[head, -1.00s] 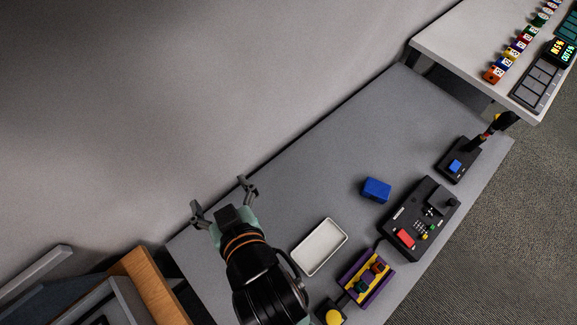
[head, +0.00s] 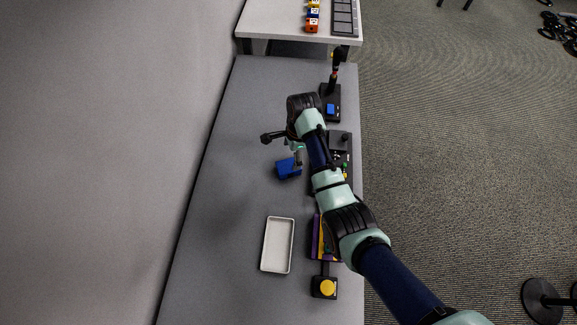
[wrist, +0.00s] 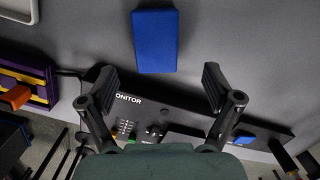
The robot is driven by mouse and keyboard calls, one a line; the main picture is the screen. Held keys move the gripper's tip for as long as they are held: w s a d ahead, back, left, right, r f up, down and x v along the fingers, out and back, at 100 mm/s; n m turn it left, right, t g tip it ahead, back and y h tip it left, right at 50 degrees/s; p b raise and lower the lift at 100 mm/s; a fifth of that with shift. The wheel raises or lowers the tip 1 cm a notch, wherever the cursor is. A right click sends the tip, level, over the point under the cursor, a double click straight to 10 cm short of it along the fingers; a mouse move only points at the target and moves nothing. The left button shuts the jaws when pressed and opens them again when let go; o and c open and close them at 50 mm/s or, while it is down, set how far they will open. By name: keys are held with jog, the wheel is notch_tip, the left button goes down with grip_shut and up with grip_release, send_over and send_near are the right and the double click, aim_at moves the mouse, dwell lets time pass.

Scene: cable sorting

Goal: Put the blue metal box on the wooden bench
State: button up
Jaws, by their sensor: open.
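The blue metal box (head: 287,169) lies on the grey table, left of the black control panel. In the wrist view the blue box (wrist: 156,40) is at the top centre, just beyond my fingertips. My gripper (head: 283,149) is open and empty, above the table close to the box. In the wrist view its two fingers (wrist: 159,78) are spread wide, and the box lines up with the gap between them. One finger partly overlaps the box in the head view. The wooden bench is not in view now.
A white tray (head: 278,245) lies nearer on the grey table (head: 225,200). The black panel marked MONITOR (wrist: 165,118) lies beneath my fingers. A purple and yellow rack (wrist: 32,80) and a yellow button box (head: 325,288) are nearby. The table's left side is clear.

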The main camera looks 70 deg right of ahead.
aim_at(289, 165)
jog(key=f+b, duration=0.1)
jog(key=f, duration=0.1)
jog(key=a+f+b, duration=0.1)
jog(key=f, duration=0.2)
jog(key=f+b, duration=0.1)
jog(key=f, duration=0.2)
jog(key=shift+w+a, duration=0.15)
jog(key=shift+w, duration=0.2)
jog(key=shift+f, duration=0.2)
dwell(0.3)
jog(key=c, duration=1.6)
jog(key=shift+o, duration=0.2)
notch_tip(289, 165, up, 21)
jog(key=p, duration=0.8)
jog(key=shift+f, duration=0.15)
